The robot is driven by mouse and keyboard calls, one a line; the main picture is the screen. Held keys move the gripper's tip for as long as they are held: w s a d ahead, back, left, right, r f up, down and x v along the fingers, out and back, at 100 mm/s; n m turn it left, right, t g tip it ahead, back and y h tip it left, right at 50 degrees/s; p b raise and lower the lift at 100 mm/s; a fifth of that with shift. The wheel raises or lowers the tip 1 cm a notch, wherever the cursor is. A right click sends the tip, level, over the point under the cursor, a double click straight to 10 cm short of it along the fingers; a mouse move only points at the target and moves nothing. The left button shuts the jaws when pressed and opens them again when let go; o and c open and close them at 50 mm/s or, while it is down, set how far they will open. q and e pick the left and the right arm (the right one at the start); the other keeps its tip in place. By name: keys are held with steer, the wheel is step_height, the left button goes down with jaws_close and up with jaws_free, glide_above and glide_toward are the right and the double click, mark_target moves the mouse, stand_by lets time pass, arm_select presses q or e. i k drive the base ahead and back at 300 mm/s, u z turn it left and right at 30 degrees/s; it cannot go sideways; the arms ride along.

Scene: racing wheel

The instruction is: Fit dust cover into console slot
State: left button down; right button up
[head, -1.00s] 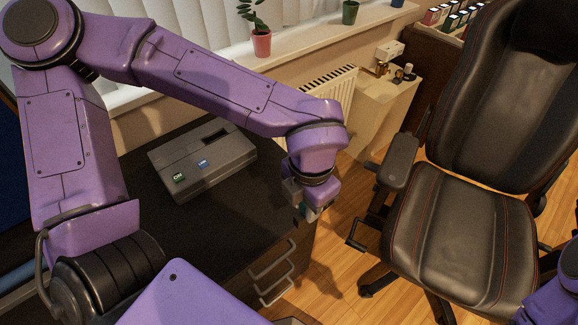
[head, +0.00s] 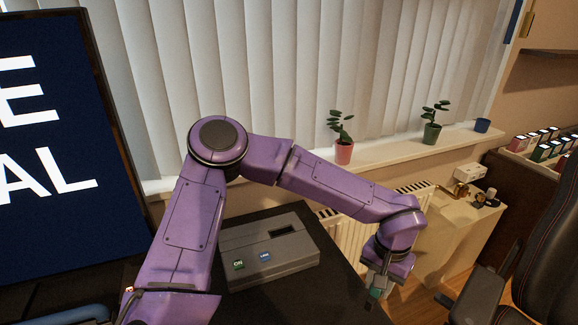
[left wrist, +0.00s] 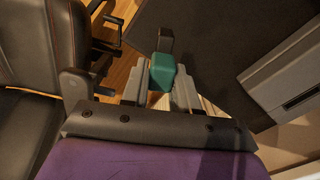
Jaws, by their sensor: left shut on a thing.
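The console (left wrist: 290,80) also shows at the right of that view. My right gripper is out of view.
A black office chair (head: 540,240) stands right of the desk. A radiator (head: 345,240) and a windowsill with potted plants (head: 343,153) lie behind. A large dark blue board (head: 45,150) stands at the left. The desk around the console looks mostly clear.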

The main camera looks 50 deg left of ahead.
mark_target(291, 250)
steer(key=z, duration=0.05)
steer(key=k, duration=0.5)
steer(key=z, duration=0.65)
steer(key=k, duration=0.85)
steer(key=u, duration=0.65)
steer(key=i, duration=0.95)
